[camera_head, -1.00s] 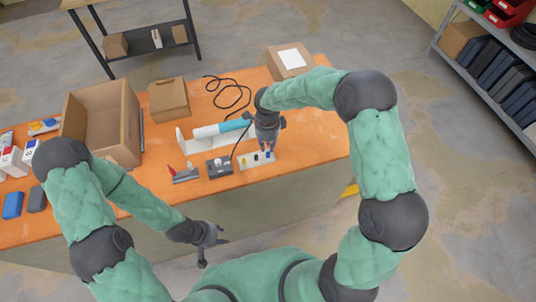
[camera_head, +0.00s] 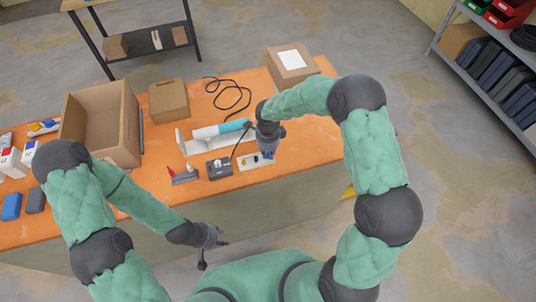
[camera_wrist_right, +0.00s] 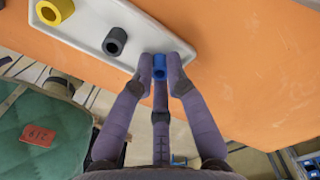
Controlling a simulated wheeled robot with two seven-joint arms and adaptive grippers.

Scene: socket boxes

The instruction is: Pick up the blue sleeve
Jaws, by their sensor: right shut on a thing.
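The blue sleeve (camera_wrist_right: 159,68) is a short tube between the fingers of my right gripper (camera_wrist_right: 160,72) in the wrist view. The gripper is shut on it, at the end of a white holder (camera_wrist_right: 150,38). I cannot tell whether the sleeve still touches the holder. A yellow sleeve (camera_wrist_right: 52,10) and a black sleeve (camera_wrist_right: 115,41) stand on the holder. In the head view my right gripper (camera_head: 267,150) is over the holder's right end and partly hides it. My left gripper (camera_head: 213,250) is open and empty in front of the table.
A grey socket box (camera_head: 219,169) and a grey block with a red part (camera_head: 185,176) stand left of the holder. Behind are a white-and-teal cylinder (camera_head: 220,129), a black cable (camera_head: 238,97) and cardboard boxes (camera_head: 168,100). The table's right end (camera_head: 318,145) is clear.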

